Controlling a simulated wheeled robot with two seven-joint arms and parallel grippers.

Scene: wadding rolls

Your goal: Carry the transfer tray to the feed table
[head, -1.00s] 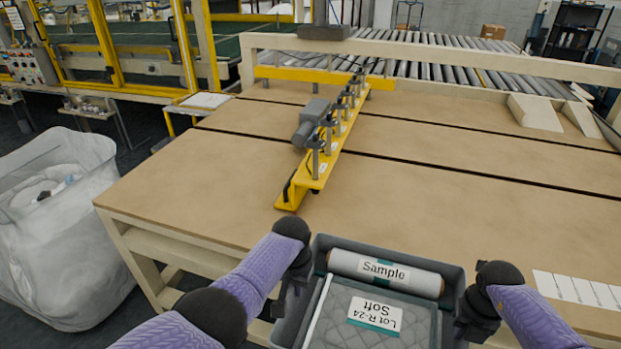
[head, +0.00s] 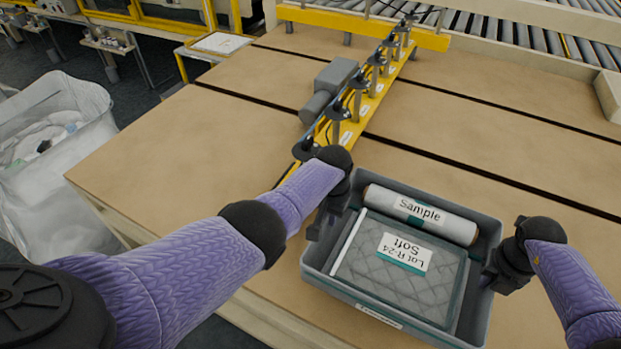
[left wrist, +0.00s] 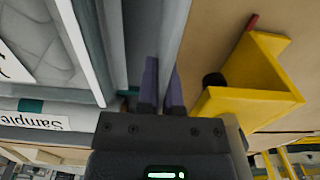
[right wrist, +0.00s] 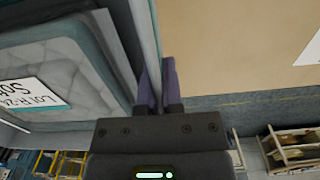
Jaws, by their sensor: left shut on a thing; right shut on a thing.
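The grey transfer tray (head: 372,313) is in the lower right of the head view, over the near part of the brown feed table (head: 190,155). It holds a white roll labelled Sample (head: 420,214) and a grey quilted pack labelled Lot R-24 Soft (head: 400,275). My left gripper (head: 322,222) is shut on the tray's left wall; the left wrist view shows its fingers (left wrist: 162,85) either side of that wall. My right gripper (head: 497,270) is shut on the right wall, also seen in the right wrist view (right wrist: 158,82). I cannot tell whether the tray's underside touches the table.
A yellow bar with several clamps and a grey motor (head: 335,82) stands on the table, close beyond my left gripper. Dark slots cross the tabletop. A roller conveyor (head: 500,30) lies behind. A white bag bin (head: 55,165) stands left. Tabletop right of the bar is clear.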

